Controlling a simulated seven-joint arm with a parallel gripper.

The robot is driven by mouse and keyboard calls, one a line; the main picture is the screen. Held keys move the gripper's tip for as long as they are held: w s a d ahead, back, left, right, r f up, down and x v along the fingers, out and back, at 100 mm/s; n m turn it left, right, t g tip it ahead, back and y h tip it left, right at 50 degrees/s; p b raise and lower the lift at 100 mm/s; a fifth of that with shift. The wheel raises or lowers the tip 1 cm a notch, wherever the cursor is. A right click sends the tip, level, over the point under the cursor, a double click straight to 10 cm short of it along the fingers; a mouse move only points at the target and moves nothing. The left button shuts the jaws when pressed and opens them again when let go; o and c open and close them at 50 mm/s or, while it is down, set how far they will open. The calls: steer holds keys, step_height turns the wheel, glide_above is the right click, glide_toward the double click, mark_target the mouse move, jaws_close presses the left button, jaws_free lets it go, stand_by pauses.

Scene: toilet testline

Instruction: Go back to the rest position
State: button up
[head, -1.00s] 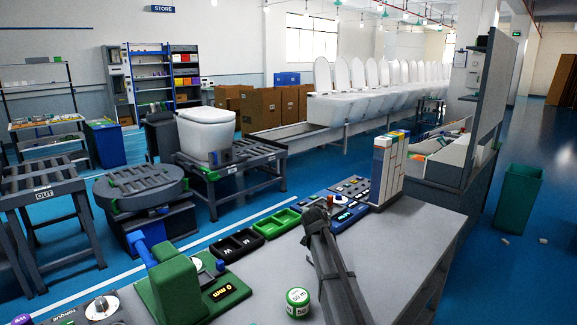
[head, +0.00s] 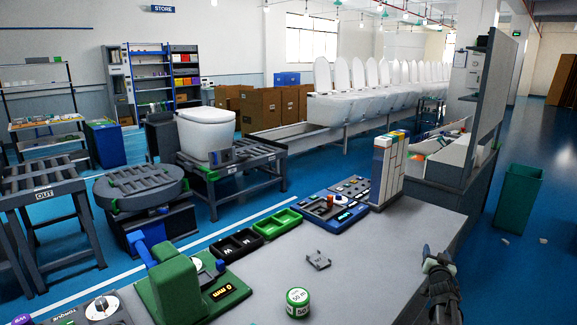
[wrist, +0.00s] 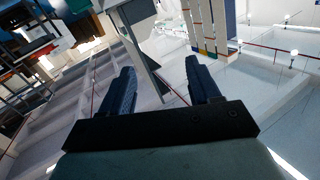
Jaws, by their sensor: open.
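The gripper is open and empty. The wrist view looks out across the hall, tilted, with no bench object close to the fingers.
A green bin (head: 517,200) stands at the right.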

steer(key=s+a+f+g, duration=0.15)
steer(key=s+f, duration=0.35)
steer(key=f, duration=0.5)
steer(key=s+f+g, duration=0.3)
steer(key=s+f, duration=0.1)
steer(key=f, duration=0.6)
steer(key=s+a+f+n+g+y, duration=0.1)
steer(key=s+a+f+g, duration=0.2)
steer(key=s+a+f, duration=0.45)
steer(key=s+a+f+n+g+y, duration=0.1)
steer(key=s+a+f+g, duration=0.3)
steer(key=f, duration=0.7)
steer(key=s+a+f+n+g+y, duration=0.1)
steer(key=s+a+f+g, duration=0.1)
steer(key=s+a+f, duration=0.35)
steer(key=s+a+f+n+g+y, duration=0.1)
steer(key=s+a+f+g, duration=0.15)
steer(key=s+a, duration=0.6)
steer(key=s+a+n+g+y, duration=0.1)
steer(key=s+a+g, duration=0.2)
steer(key=s, duration=0.8)
steer(key=s+a+g+y, duration=0.1)
steer(key=s+a+g, duration=0.3)
steer(key=s, duration=0.8)
steer(key=shift+s+a+n, duration=0.15)
steer(key=shift+n, duration=0.25)
steer(key=shift+o, duration=0.4)
steer(key=shift+f, duration=0.1)
